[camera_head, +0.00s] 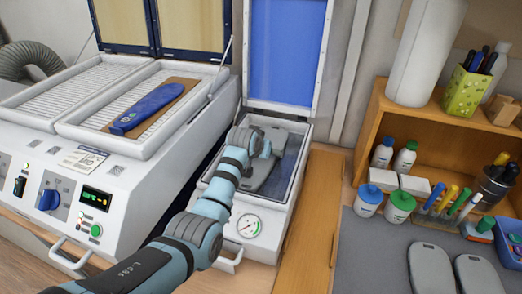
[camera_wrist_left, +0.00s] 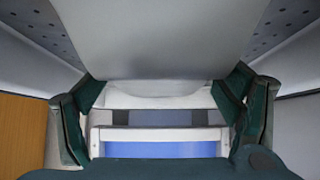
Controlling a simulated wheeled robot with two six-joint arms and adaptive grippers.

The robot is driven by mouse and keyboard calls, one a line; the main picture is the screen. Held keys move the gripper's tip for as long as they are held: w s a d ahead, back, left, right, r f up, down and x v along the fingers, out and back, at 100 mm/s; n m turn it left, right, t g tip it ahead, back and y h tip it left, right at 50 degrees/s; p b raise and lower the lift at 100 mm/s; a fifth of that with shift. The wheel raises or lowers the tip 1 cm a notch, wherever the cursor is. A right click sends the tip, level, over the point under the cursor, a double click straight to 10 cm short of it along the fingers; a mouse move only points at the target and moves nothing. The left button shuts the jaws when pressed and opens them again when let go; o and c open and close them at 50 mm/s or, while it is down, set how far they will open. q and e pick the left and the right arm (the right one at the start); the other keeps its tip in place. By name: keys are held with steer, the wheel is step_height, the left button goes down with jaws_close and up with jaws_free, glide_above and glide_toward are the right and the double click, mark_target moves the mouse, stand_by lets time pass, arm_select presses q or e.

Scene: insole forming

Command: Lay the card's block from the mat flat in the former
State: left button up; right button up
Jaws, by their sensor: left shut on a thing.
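A grey insole-shaped block (camera_head: 279,172) is at the open white former (camera_head: 297,196), over or inside its chamber; I cannot tell whether it touches the bed. My left gripper (camera_head: 266,150) is shut on this block, above the former's left part. In the left wrist view the block (camera_wrist_left: 160,40) fills the upper middle, between the green fingers. The grey mat (camera_head: 375,255) at the lower right carries two more grey blocks (camera_head: 432,268) (camera_head: 480,275). No card is clearly visible. My right gripper is not in view.
The former's blue lid (camera_head: 284,50) stands open behind it, and a gauge (camera_head: 248,228) is on its front. A white heater (camera_head: 40,140) with a blue insole (camera_head: 147,108) stands left. A wooden shelf (camera_head: 365,125) with bottles and pens stands right.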

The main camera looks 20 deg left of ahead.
arm_select(q)
steer(key=shift+r, duration=0.1)
steer(key=o, duration=1.8)
steer(key=shift+w, duration=0.15)
steer(key=shift+s+r, duration=0.15)
steer(key=shift+s, duration=0.05)
steer(key=p+v, duration=0.2)
steer(key=v, duration=0.9)
steer(key=shift+s+r, duration=0.15)
steer(key=shift+s, duration=0.15)
steer(key=shift+w, duration=0.15)
